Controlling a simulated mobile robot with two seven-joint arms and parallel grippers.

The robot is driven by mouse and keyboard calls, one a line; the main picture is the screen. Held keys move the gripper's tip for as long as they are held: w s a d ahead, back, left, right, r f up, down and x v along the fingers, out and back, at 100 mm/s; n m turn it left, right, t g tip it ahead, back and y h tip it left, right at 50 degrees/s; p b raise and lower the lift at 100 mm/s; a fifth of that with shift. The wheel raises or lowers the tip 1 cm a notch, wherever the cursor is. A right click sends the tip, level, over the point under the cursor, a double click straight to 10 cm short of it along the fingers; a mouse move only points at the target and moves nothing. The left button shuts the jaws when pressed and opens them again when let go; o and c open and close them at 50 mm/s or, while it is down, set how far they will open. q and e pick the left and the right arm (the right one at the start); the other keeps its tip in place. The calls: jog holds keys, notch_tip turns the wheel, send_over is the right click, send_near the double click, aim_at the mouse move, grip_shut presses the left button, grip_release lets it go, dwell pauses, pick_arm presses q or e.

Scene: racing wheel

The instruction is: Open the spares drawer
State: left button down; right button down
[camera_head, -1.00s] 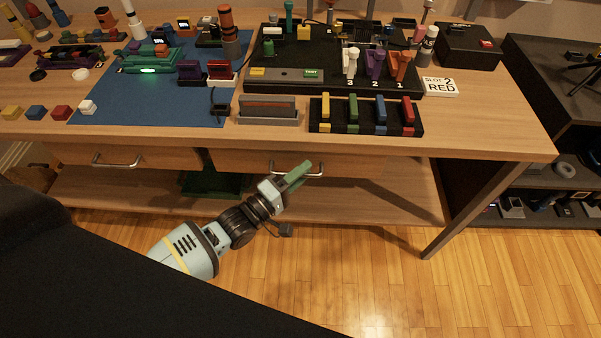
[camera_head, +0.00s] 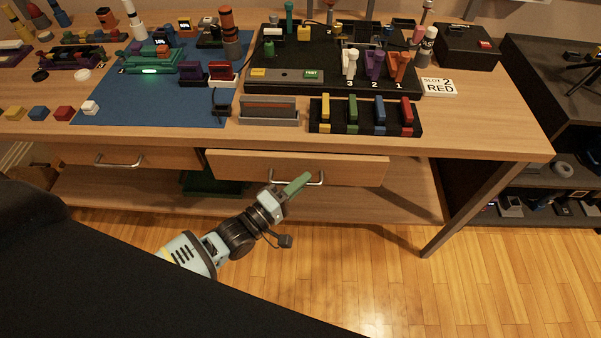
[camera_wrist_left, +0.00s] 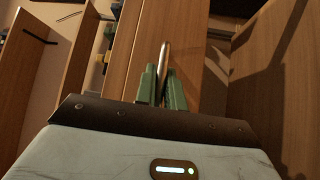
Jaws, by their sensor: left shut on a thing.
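The drawer on the right (camera_head: 350,168) under the workbench stands slightly out from the bench front. Its metal bar handle (camera_head: 319,181) is on the front panel. My left gripper (camera_head: 298,184), with green fingers, is at this handle. In the left wrist view, the green fingertips of my left gripper (camera_wrist_left: 161,80) are shut on the handle (camera_wrist_left: 164,58), one on each side of the bar. The inside of the drawer is hidden in the head view by the bench top. My right gripper is not in view.
A second closed drawer (camera_head: 130,157) with its own handle is to the left. The bench top (camera_head: 480,130) carries a blue mat (camera_head: 150,105), colored blocks and a black rack (camera_head: 365,118). A bench leg (camera_head: 450,215) stands at right. Floor in front is clear.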

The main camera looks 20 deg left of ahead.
pick_arm(q)
jog(key=s+d+p, duration=0.1)
jog(key=s+d, duration=0.2)
jog(key=s, duration=0.7)
jog(key=s+d+p, duration=0.2)
jog(key=s, duration=0.8)
jog(key=shift+s+d, duration=0.25)
jog(key=shift+d, duration=0.15)
jog(key=c, duration=1.5)
grip_release()
jog(key=b+v, duration=0.1)
jog(key=v, duration=0.6)
jog(key=shift+s+a, duration=0.2)
jog(key=shift+s, duration=0.15)
